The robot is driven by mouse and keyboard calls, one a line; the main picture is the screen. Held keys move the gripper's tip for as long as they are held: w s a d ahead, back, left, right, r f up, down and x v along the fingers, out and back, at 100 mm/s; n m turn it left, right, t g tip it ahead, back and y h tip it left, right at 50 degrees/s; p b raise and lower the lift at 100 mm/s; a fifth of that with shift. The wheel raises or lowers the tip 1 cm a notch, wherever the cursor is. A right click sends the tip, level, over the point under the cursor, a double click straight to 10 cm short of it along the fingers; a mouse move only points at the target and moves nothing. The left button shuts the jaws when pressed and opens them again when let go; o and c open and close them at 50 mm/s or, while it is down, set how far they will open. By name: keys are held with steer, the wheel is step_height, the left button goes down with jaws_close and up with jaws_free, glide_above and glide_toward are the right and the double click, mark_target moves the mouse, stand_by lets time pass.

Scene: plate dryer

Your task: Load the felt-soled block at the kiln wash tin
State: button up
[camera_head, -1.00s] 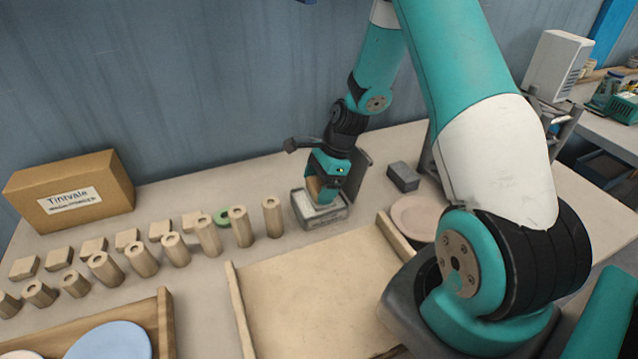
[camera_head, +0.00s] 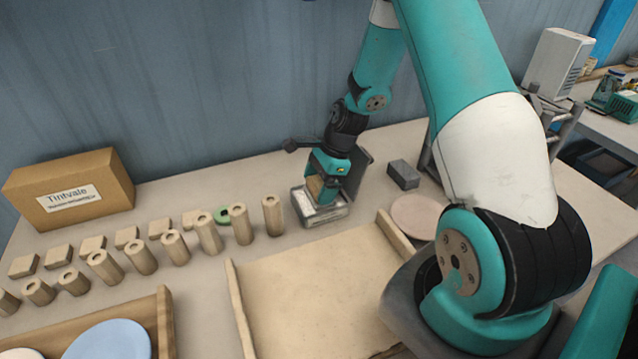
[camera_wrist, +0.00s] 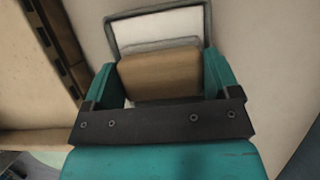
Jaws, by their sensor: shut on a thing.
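My gripper (camera_wrist: 162,88) is shut on a tan block, one teal finger at each side of it. The block (camera_wrist: 160,72) shows in the wrist view with a grey-white layer along its far edge, which may be its felt sole. The kiln wash tin (camera_head: 340,213) is an open, shallow grey metal tin with white contents, standing on the bench at the middle. In the head view the block is at the tin's opening, between the fingers. The wrist view shows the tin's far rim and white inside (camera_wrist: 160,29) beyond the block. I cannot tell whether the block touches the wash.
A cardboard box (camera_head: 70,188) is at the back left. A dark grey block (camera_head: 403,174) and pinkish disc (camera_head: 415,213) lie right. A wooden-edged board (camera_head: 310,290) lies in front.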

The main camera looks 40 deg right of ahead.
mark_target(319, 183)
step_height(319, 183, up, 7)
steer(key=p, duration=0.6)
steer(key=shift+r+p, duration=0.1)
steer(key=shift+p, duration=0.25)
stand_by(0.3)
